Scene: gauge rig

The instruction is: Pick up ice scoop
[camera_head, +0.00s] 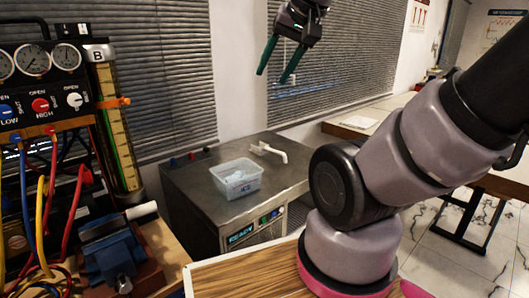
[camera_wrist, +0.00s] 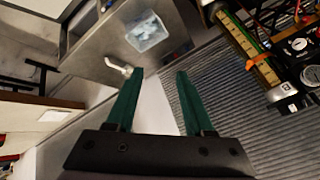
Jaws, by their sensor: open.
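A clear plastic tub (camera_head: 236,190) marked ICE stands on a metal cabinet and holds pale, icy contents. It also shows in the wrist view (camera_wrist: 147,32), near the top. A white, bent, handle-like piece (camera_head: 269,151) is on the cabinet top behind and right of the tub. The wrist view shows it too (camera_wrist: 119,66), left of the fingertips. I cannot tell if it is the ice scoop or a tap, and no scoop is clear inside the tub. My gripper (camera_head: 274,76) is open and empty, high above the cabinet; its green fingers (camera_wrist: 159,72) point downward.
The metal cabinet (camera_head: 190,203) has a lit display on its front. A gauge panel (camera_head: 38,70) with hoses and a blue vise (camera_head: 108,250) stand at left. Blinds (camera_head: 180,60) cover the wall behind. A wooden-topped surface (camera_head: 245,275) is in front.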

